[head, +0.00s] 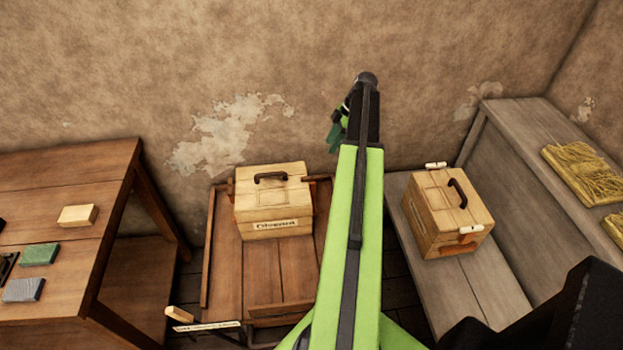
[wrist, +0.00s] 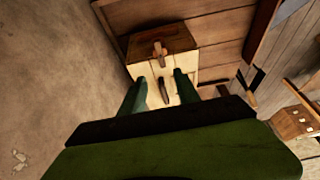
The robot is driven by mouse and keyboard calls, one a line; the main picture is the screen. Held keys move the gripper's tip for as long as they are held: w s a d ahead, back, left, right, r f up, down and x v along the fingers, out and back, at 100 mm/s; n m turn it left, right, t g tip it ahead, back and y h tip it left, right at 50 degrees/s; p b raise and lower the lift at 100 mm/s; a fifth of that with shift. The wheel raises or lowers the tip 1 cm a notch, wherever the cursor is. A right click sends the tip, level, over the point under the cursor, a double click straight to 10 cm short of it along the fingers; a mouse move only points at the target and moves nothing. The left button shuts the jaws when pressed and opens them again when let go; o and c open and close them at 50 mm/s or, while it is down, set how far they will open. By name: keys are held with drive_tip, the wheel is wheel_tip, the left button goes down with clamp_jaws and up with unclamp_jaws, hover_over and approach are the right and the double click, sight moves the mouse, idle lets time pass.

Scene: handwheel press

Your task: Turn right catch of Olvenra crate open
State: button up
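The pale wooden Olvenra crate (head: 273,204), with its name on the front and a dark lid handle, stands on a brown wooden stand. Its brown right catch (head: 316,179) sticks out at the right side, partly seen. The crate (wrist: 148,72) also shows in the wrist view, with a wooden catch (wrist: 160,48) on its shaded end face, apparently the right one. My gripper (wrist: 159,76) is open and empty, its green fingers spread and pointing toward that catch, apart from it. In the head view my gripper (head: 336,135) is above and right of the crate, partly hidden by my arm.
A second wooden crate (head: 447,214) with white-ended catches stands on a grey bench (head: 452,300) at right. A brown table (head: 70,180) with several small blocks stands at left. The wall (head: 290,60) is close behind the stand (head: 228,270).

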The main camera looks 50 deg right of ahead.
sight(313, 177)
drive_tip(key=b+x, duration=1.4)
drive_tip(key=x, duration=0.2)
drive_tip(key=shift+f, duration=0.3)
drive_tip(key=shift+r, duration=0.1)
clamp_jaws()
